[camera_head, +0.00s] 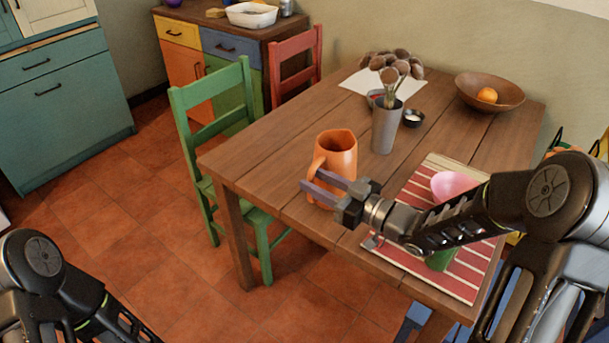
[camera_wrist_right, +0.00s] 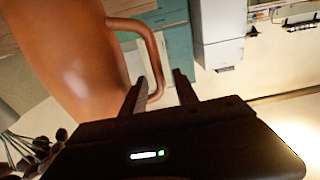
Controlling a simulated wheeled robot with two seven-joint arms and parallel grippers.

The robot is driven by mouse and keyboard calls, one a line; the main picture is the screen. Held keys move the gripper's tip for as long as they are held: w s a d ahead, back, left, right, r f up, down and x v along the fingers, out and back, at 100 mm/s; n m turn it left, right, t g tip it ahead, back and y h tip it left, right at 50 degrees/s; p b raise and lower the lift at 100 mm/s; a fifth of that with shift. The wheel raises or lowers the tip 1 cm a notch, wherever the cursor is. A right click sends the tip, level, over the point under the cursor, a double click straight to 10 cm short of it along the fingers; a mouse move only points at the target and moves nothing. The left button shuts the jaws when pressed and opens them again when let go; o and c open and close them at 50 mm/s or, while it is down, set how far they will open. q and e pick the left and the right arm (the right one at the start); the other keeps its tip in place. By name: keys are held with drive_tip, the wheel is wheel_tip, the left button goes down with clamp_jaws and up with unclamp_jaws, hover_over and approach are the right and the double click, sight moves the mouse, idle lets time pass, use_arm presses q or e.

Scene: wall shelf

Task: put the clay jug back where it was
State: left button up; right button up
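The orange clay jug (camera_head: 338,152) appears to stand upright on the wooden table (camera_head: 270,155), near its front left edge. Its handle faces left in the head view. My right gripper (camera_head: 315,186) is at the jug's handle side, low against the body. In the right wrist view the jug (camera_wrist_right: 75,60) fills the upper left. The two fingers of my right gripper (camera_wrist_right: 160,92) are apart, with the lower part of the handle between them and close to the left finger. My left gripper is out of view; only part of that arm shows at bottom left.
A striped mat (camera_head: 400,262) with a pink bowl (camera_head: 452,184) lies right. A green chair (camera_head: 213,125) is left.

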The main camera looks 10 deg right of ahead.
wheel_tip(320, 180, up, 8)
drive_tip(key=s+d+p, duration=0.1)
drive_tip(key=s+d, duration=0.1)
drive_tip(key=shift+s, duration=0.2)
idle(0.6)
